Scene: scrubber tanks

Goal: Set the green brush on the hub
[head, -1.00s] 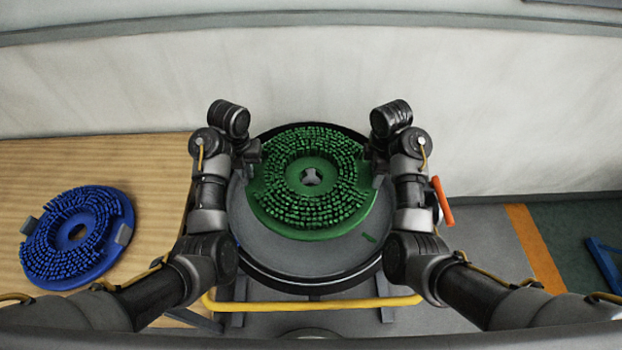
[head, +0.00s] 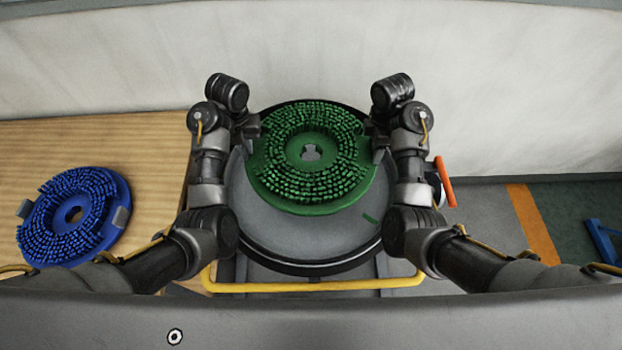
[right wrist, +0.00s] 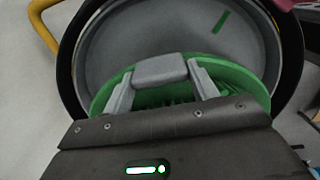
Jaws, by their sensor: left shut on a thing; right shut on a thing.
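The green brush (head: 311,199) is a round disc with its bristles facing up. My left gripper (head: 251,131) is shut on its left edge and my right gripper (head: 373,138) on its right edge. The brush is over the far part of a round grey plate with a dark rim (head: 300,265). In the right wrist view my right gripper (right wrist: 160,80) is shut on a grey lug (right wrist: 160,69) of the brush (right wrist: 245,88). A grey shape, perhaps the hub (head: 311,153), shows through the brush's centre hole. I cannot tell the brush's height above the plate.
A blue brush (head: 60,240) with grey lugs lies on the wooden table (head: 100,140) at left. A yellow bar (head: 310,286) runs along the near side of the plate. An orange-red handle (head: 445,181) is at right. A pale wall stands behind.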

